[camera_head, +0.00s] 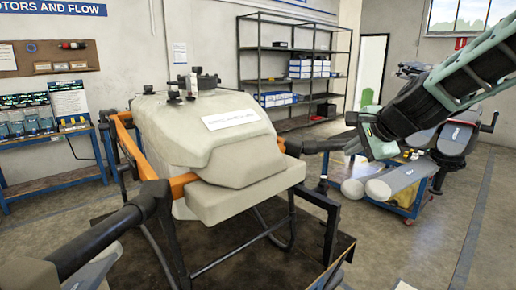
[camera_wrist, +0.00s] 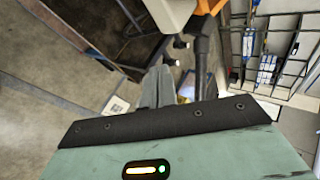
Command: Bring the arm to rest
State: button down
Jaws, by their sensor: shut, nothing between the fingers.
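My arm (camera_head: 468,72), pale green and black, reaches in from the upper right in the head view. My gripper (camera_head: 357,145) is at its lower end, to the right of the drone and in the air as far as I can tell. In the wrist view my gripper's grey fingers (camera_wrist: 158,72) show together, shut and with nothing held. The spray drone (camera_head: 215,140) has a large beige body with a white label, orange frame parts and black arms. It stands left of my gripper, apart from it.
A blue cart (camera_head: 408,208) with grey rounded parts stands behind and below my gripper. Dark metal shelving (camera_head: 290,70) with boxes stands at the back wall. A blue workbench (camera_head: 50,175) is at the left. The floor at the right (camera_head: 480,230) is clear.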

jog(key=s+a+f+n+g+b, duration=0.1)
jog(key=s+a+f+n+g, duration=0.2)
jog(key=s, duration=0.4)
jog(key=s+a+f+n+g+b, duration=0.1)
jog(key=s+a+f+n, duration=0.3)
jog(key=s+a+n, duration=0.15)
jog(key=s+a+f+n+g, duration=0.2)
jog(key=s+a+f+n, duration=0.15)
jog(key=s, duration=0.45)
jog(key=s+d+f+n+g+h+b, duration=0.1)
jog(key=s+f+n, duration=0.2)
jog(key=s+n, duration=0.2)
jog(key=s+d+f+n+g+h+b, duration=0.1)
jog(key=s+n, duration=0.4)
jog(key=s, duration=0.6)
notch_tip(320, 180, down, 3)
jog(key=shift+d+r+g+h, duration=0.2)
jog(key=shift+d+g+h, duration=0.15)
jog(key=shift+g, duration=0.15)
